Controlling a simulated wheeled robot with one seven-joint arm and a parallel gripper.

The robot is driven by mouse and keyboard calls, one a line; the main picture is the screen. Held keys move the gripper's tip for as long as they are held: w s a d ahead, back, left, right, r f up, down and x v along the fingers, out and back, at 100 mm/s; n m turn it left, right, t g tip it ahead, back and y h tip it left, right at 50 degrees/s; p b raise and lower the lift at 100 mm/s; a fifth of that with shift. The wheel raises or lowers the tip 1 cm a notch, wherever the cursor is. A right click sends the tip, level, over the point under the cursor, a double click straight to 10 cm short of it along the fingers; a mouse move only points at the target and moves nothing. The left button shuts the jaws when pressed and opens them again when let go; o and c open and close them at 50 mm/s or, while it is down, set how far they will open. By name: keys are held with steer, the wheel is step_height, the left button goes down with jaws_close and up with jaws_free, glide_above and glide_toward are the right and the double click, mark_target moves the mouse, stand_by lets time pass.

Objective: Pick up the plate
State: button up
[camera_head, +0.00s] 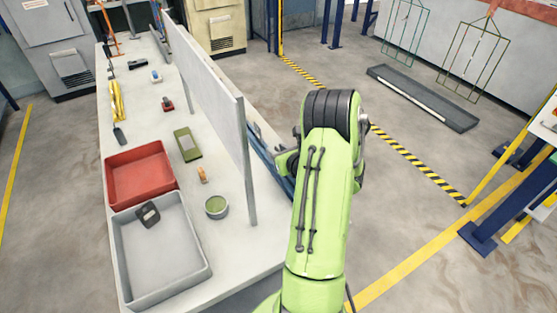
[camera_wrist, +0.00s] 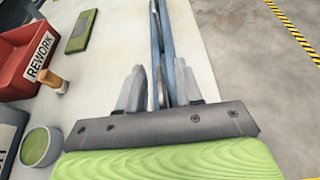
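I cannot single out the plate for sure. A small dark flat piece with an opening (camera_head: 148,214) lies in the grey bin (camera_head: 190,278) at the front of the bench. A flat green rectangular piece (camera_head: 187,144) lies farther back, and it also shows in the wrist view (camera_wrist: 80,32). My gripper (camera_wrist: 160,85) points down over the bench's right part, with its two grey fingers apart. Long narrow blue-grey bars (camera_wrist: 167,40) show between and beyond the fingers; I see no clear grip on them. In the head view my arm hides most of the gripper.
A tall white panel (camera_head: 205,95) stands along the bench, left of my arm. A red bin (camera_head: 111,192), marked REWORK in the wrist view (camera_wrist: 33,75), a green-filled cup (camera_head: 216,206) and a small orange-handled item (camera_head: 202,174) stand left of it.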

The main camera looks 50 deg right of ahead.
steer(key=shift+s, duration=0.15)
steer(key=shift+c, duration=0.3)
jaws_close()
steer(key=shift+r, duration=0.1)
step_height(320, 180, up, 10)
steer(key=p, duration=0.4)
